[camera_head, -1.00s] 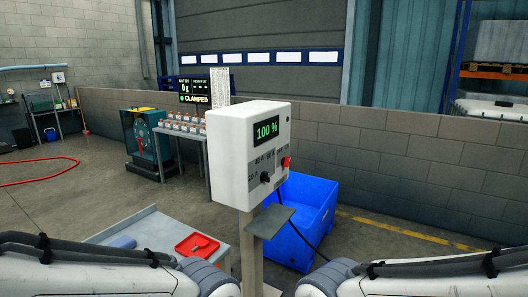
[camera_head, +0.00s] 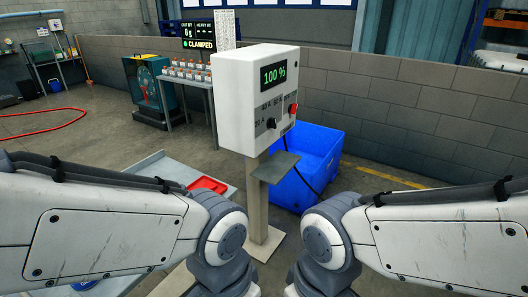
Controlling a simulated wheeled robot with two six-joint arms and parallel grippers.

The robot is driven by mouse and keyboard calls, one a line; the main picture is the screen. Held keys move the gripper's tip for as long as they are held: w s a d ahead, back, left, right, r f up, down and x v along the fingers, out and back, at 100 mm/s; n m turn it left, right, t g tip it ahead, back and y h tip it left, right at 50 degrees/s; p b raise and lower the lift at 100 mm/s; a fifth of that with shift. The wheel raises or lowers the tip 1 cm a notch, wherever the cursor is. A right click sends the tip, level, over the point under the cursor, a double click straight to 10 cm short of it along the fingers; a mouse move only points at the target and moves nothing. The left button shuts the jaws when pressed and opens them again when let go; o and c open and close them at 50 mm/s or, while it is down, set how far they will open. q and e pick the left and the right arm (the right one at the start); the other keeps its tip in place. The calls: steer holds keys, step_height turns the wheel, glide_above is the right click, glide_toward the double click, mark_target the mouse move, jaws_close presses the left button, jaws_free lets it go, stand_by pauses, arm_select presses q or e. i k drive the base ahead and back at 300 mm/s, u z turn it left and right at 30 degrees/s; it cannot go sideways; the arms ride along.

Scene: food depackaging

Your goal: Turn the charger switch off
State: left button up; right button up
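The charger (camera_head: 240,100) is a white box on a post, in the middle of the head view. Its lit display (camera_head: 273,75) reads 100 %. Below the display is a black knob (camera_head: 271,123) with printed markings around it, and a red switch or button (camera_head: 292,108) is on the right of the panel. The exact setting of the knob is too small to tell. My two arms come in from the left and right below the charger. Both of my grippers are out of the frame, below its bottom edge.
A small grey shelf (camera_head: 275,167) juts from the post below the charger. A blue bin (camera_head: 321,150) stands behind it, with a black cable running down in front. A table with a red tray (camera_head: 207,185) is at lower left, partly hidden by my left arm.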

mark_target(292, 108)
steer(key=z, duration=0.6)
steer(key=i, duration=0.6)
steer(key=z, duration=1)
steer(key=i, duration=1.5)
steer(key=u, duration=1.05)
steer(key=i, duration=0.7)
steer(key=u, duration=0.8)
